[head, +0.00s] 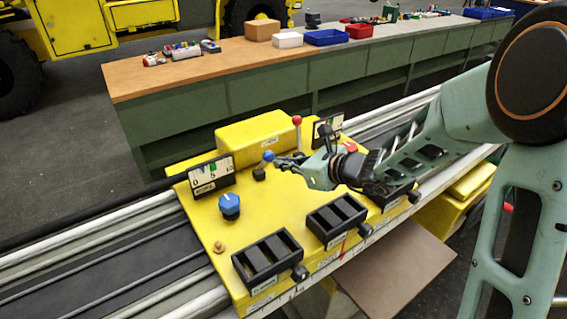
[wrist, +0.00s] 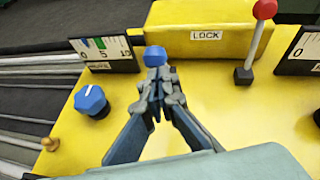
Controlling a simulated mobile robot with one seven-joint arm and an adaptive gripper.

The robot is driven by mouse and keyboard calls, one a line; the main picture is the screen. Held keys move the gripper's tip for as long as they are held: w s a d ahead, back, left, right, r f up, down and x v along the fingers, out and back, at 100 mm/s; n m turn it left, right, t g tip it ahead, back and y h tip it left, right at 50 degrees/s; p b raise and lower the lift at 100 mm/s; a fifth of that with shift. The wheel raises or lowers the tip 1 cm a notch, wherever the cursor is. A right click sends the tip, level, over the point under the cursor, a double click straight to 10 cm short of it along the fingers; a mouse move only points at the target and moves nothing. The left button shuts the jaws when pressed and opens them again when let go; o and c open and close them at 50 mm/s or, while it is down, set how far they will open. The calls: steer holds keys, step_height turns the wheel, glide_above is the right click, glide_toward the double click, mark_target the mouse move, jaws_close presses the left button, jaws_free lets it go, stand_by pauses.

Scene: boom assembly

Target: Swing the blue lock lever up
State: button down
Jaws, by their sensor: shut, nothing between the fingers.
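The blue lock lever shows as a blue ball (head: 268,156) near the middle of the yellow panel (head: 290,205). In the wrist view the ball (wrist: 154,55) sits right at my fingertips, in front of a yellow block labelled LOCK (wrist: 206,36). The lever's shaft is mostly hidden behind my fingers, so I cannot tell its angle. My gripper (head: 283,160) reaches in from the right. In the wrist view its fingers (wrist: 158,75) are shut with nothing between them. The tips are just short of the ball or against it; I cannot tell which.
A red-topped lever (head: 297,121) stands upright to the right of the ball. A blue knob (head: 229,206) and a gauge (head: 211,175) are at left. Black slotted units (head: 267,262) line the front edge. A long workbench (head: 225,70) stands behind.

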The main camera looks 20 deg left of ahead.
steer(key=shift+w+a+r+p, duration=0.2)
steer(key=shift+r+p, duration=0.15)
steer(key=shift+p, duration=0.15)
steer(key=shift+a+r+g+h+p, duration=0.15)
steer(key=shift+r+g+h+p, duration=0.15)
steer(key=shift+h+p, duration=0.25)
steer(key=w+a+r+p, duration=0.2)
steer(key=w+a+r, duration=0.2)
steer(key=w+a, duration=0.2)
steer(key=shift+a, duration=0.5)
steer(key=shift+d+r+p, duration=0.1)
steer(key=shift+d+p, duration=0.05)
steer(key=shift+p, duration=0.2)
